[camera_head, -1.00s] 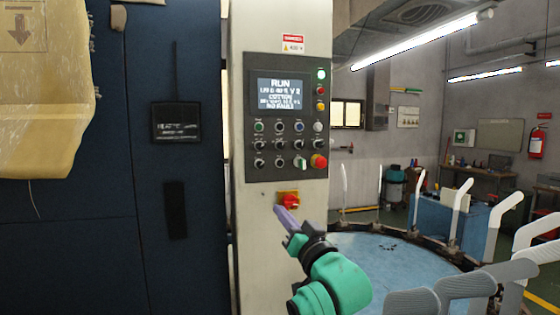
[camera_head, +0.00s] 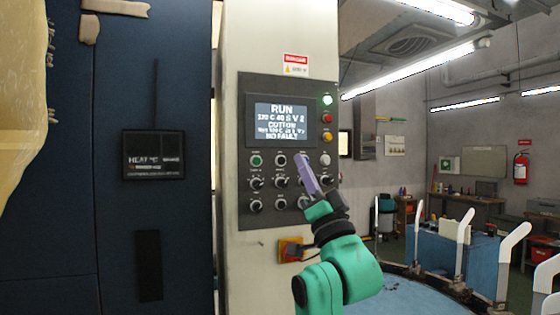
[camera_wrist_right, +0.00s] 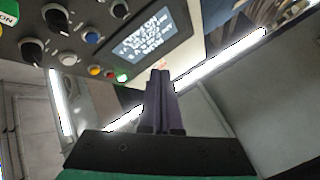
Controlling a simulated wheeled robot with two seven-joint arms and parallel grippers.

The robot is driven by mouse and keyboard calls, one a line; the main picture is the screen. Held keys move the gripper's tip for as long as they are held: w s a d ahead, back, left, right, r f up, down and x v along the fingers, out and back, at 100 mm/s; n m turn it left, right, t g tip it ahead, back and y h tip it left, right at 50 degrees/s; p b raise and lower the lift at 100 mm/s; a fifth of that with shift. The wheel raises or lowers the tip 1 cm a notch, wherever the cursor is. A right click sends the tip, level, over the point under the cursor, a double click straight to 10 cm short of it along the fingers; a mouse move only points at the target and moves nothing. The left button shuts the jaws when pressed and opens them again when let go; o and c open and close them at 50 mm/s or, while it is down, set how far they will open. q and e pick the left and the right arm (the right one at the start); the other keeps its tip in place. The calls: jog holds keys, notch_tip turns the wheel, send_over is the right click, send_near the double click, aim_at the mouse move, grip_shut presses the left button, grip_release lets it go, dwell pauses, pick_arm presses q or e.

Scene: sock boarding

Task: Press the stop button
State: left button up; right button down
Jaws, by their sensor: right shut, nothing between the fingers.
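The control panel (camera_head: 243,215) stands on a pale column. Its screen (camera_head: 282,121) reads RUN and NO FAULT. The top button row has a green button (camera_head: 256,160), a dark-centred button (camera_head: 281,160) and a white button (camera_head: 325,159). The button labels are too small to tell which one is stop. In the right wrist view the fingers (camera_wrist_right: 160,75) appear below the screen (camera_wrist_right: 148,35), with the blue button (camera_wrist_right: 92,37) visible. Contact cannot be told.
Dark knobs (camera_head: 256,183) sit below the top row. Green, red and amber lamps (camera_head: 327,118) line the screen's right. A yellow-plated switch (camera_head: 288,250) is below the panel, partly behind my arm. A dark blue cabinet (camera_head: 100,235) stands left; white forms (camera_head: 511,247) stand right.

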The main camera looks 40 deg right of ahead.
aim_at(282, 161)
pick_arm(q)
jog(key=shift+s+r+p, duration=0.25)
jog(key=shift+r+p, duration=0.9)
pick_arm(e)
jog(key=shift+w+d+f, duration=0.1)
jog(key=shift+w+d, duration=0.4)
jog(key=shift+w, duration=1)
jog(key=shift+w+d+f, duration=0.1)
jog(key=shift+w+d, duration=0.45)
jog(key=shift+w, duration=1)
jog(key=shift+w+d, duration=0.5)
jog(key=shift+w, duration=1)
pick_arm(q)
jog(key=shift+r, duration=0.1)
pick_arm(e)
jog(key=shift+w+r, duration=0.1)
pick_arm(q)
jog(key=shift+r, duration=0.1)
pick_arm(e)
jog(key=shift+w+d, duration=0.15)
jog(key=shift+w, duration=0.15)
